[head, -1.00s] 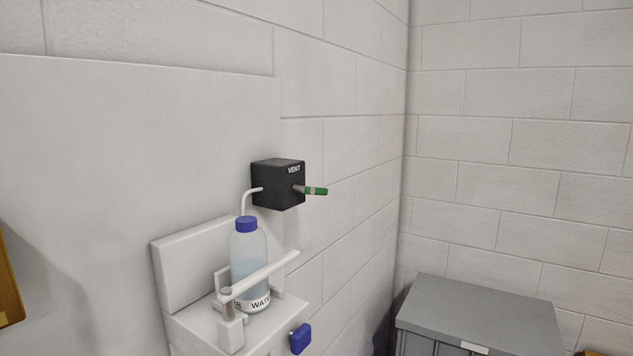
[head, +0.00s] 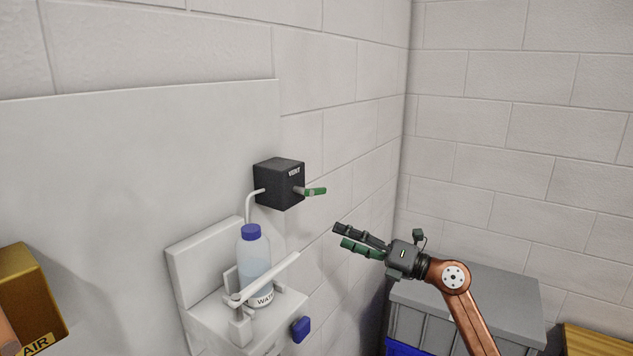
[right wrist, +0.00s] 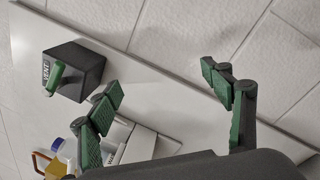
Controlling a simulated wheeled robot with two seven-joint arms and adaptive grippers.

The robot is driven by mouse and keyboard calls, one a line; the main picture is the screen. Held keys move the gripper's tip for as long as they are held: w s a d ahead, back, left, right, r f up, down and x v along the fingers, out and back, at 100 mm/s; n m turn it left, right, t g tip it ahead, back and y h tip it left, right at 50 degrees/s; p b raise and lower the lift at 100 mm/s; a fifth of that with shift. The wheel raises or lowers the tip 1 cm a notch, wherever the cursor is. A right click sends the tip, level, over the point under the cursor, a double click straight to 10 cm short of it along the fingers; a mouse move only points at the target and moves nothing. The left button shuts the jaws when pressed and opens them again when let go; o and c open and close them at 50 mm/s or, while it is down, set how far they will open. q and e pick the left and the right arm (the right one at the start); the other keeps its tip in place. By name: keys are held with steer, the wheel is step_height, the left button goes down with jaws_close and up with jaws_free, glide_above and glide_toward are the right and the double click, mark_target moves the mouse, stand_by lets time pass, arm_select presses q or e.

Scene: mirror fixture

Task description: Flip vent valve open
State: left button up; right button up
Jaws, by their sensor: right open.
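The vent valve is a black box (head: 279,184) marked VENT on the wall panel, with a green lever handle (head: 316,191) sticking out to the right in the head view. In the right wrist view the box (right wrist: 83,68) and the green handle (right wrist: 56,78) lie at the upper left, outside the fingers. My right gripper (head: 341,237) is open and empty, right of and below the handle, and apart from it. Its two green-padded fingers (right wrist: 163,88) are spread wide in the right wrist view. My left gripper is not in view.
A water bottle (head: 254,257) with a blue cap stands in a white holder (head: 196,264) below the valve, behind a white bar. A blue knob (head: 301,329) is on the holder's side. A grey cabinet (head: 500,290) stands behind my right arm. A yellow box (head: 27,293) marked AIR is at left.

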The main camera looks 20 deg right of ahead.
mark_target(318, 191)
steer(key=s+a+r+n+h+p, duration=0.3)
steer(key=s+r+n, duration=0.45)
steer(key=r, duration=0.75)
steer(key=shift+m+y, duration=0.5)
steer(key=shift+m, duration=0.25)
steer(key=w+a, duration=0.1)
steer(key=w+a+p, duration=0.1)
steer(key=a, duration=0.1)
steer(key=w+a+p, duration=0.1)
steer(key=a, duration=0.1)
steer(key=shift+w+a+r, duration=0.15)
steer(key=shift+w+r, duration=0.05)
steer(key=shift+w+a+f+p, duration=0.15)
steer(key=shift+w+a+p, duration=0.15)
steer(key=shift+w, duration=0.2)
steer(key=shift+c, duration=0.6)
